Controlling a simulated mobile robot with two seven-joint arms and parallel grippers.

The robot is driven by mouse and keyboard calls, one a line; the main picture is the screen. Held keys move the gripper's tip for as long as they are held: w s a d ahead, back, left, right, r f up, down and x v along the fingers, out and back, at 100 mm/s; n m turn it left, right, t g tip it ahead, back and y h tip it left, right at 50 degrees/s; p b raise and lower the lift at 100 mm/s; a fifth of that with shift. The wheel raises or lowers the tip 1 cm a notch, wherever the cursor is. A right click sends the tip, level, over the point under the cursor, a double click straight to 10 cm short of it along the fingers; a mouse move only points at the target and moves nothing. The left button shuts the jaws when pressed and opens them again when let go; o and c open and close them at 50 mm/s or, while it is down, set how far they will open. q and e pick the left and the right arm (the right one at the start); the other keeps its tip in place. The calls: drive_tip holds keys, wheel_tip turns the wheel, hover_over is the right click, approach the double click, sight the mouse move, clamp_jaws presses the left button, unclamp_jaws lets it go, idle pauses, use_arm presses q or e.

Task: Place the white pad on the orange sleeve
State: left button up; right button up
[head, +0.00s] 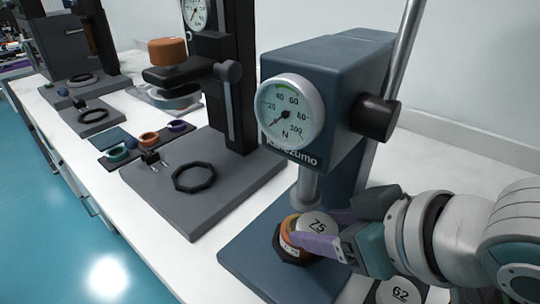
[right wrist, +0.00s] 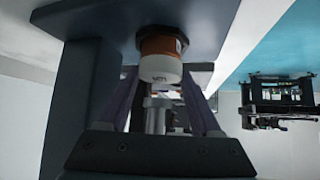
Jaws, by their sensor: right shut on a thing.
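The white pad (head: 318,223), marked 75, is held between the purple fingers of my right gripper (head: 322,229). It also shows in the right wrist view (right wrist: 160,68). The orange sleeve (head: 287,230) stands upright in a dark ring on the blue press base (head: 252,258). In the head view the pad overlaps the sleeve's right side. In the right wrist view the pad lines up closely with the end of the sleeve (right wrist: 160,45). I cannot tell whether they touch. My left gripper is not in view.
The press ram (head: 306,188) hangs just above the pad, under the gauge (head: 291,114). A second white disc (head: 400,291), marked 62, lies at the lower right. Another press base (head: 160,200) with a dark ring stands at the left, beside a tray of small coloured rings.

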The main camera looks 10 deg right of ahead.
sight(308, 217)
drive_tip(key=w, duration=0.1)
drive_tip(key=w+a, duration=0.1)
drive_tip(key=shift+w+r, duration=0.1)
drive_tip(key=shift+w, duration=0.3)
drive_tip(key=shift+f, duration=0.3)
drive_tip(key=shift+f, duration=0.2)
drive_tip(key=o, duration=1.5)
drive_tip(key=shift+r, duration=0.1)
